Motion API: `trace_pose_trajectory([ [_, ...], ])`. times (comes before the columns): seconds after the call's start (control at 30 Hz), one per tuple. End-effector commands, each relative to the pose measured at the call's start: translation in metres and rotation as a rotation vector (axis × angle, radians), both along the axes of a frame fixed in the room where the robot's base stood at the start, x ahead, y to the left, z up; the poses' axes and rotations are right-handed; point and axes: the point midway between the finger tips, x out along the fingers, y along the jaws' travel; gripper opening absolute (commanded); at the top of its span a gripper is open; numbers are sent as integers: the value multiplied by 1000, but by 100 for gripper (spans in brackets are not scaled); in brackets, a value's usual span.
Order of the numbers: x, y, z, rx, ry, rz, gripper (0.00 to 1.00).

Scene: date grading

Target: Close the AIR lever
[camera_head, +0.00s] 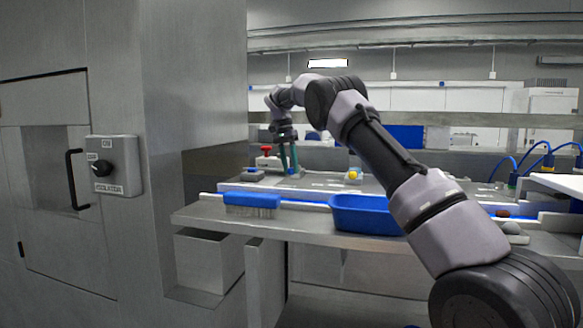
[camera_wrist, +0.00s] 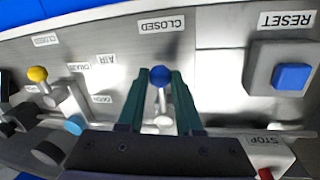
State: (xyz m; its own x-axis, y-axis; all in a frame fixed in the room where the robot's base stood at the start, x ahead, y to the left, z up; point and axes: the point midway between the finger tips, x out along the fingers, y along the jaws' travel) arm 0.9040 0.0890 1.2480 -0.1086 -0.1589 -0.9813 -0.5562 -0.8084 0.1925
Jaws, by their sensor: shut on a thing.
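The AIR lever (camera_wrist: 160,98) has a dark blue ball knob on a metal stem. It stands between my gripper's teal fingers (camera_wrist: 161,98) in the wrist view, and the fingers are shut on it. The knob points towards a CLOSED label (camera_wrist: 160,25). The AIR label (camera_wrist: 105,60) and an OPEN label (camera_wrist: 101,98) are on the plate to the left. In the head view my gripper (camera_head: 289,158) is low over the panel at the back of the bench, and the lever is too small to make out there.
A yellow-knobbed lever (camera_wrist: 38,75) by the DRAIN label and a light blue knob (camera_wrist: 75,125) are left of my gripper. A blue RESET button (camera_wrist: 291,76) and a red STOP button (camera_wrist: 265,173) are on the right. A blue tray (camera_head: 366,214) and brush (camera_head: 252,199) lie in front.

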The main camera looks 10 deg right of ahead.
Motion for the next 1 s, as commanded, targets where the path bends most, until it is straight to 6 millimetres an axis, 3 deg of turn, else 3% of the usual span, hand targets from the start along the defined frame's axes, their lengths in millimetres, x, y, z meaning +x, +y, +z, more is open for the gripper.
trace_pose_trajectory([
  [0.33,0,1,2,2,-4,-1,0],
  [0.37,0,1,2,2,-4,-1,38],
  [0.43,0,1,2,3,-3,-1,64],
  [0.8,-1,-1,1,2,-1,12,64],
  [1.0,-6,-13,2,3,0,191,64],
])
